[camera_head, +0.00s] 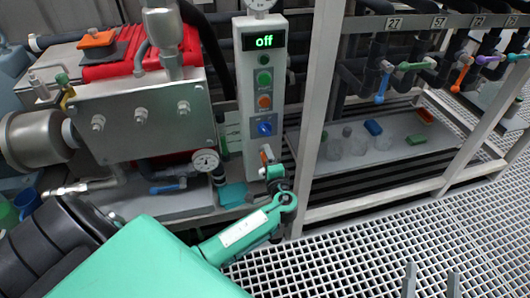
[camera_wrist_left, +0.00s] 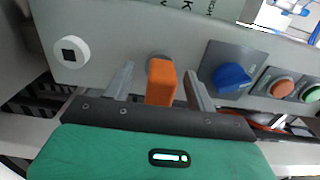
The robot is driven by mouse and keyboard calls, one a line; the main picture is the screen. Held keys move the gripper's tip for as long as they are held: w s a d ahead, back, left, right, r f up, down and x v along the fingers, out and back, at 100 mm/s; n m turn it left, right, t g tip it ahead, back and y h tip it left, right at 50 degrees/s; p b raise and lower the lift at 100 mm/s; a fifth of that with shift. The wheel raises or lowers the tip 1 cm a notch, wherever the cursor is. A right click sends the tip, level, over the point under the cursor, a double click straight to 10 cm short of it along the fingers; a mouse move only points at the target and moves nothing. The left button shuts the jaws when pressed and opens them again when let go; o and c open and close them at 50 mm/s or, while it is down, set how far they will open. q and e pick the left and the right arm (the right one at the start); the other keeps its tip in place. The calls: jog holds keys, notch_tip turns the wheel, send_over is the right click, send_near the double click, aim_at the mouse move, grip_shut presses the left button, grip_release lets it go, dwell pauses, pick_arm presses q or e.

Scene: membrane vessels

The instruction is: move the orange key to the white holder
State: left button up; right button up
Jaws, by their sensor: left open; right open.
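The orange key (camera_wrist_left: 161,82) sits upright in a round socket on the grey control panel (camera_wrist_left: 130,30). A white round holder with a black square opening (camera_wrist_left: 71,51) is to its left in the left wrist view, on the same panel. My left gripper (camera_wrist_left: 159,74) is open, with one finger on each side of the key; contact cannot be told. In the head view the key (camera_head: 266,152) shows low on the panel, just above my left gripper (camera_head: 272,170). The holder is not clearly visible there. My right gripper (camera_head: 431,281) is open and empty over the floor grating.
A blue knob (camera_wrist_left: 232,77), an orange button (camera_wrist_left: 283,88) and a green button line up beside the key. The display (camera_head: 264,41) reads "off". Pump machinery with a gauge (camera_head: 206,162) stands left. A frame post (camera_head: 320,90) and coloured valve handles stand right.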

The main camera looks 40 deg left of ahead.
pick_arm(q)
grip_shut()
jog(key=shift+s+d, duration=0.1)
jog(key=shift+d, duration=0.05)
jog(key=shift+p+v, duration=0.5)
jog(key=shift+v, duration=2.35)
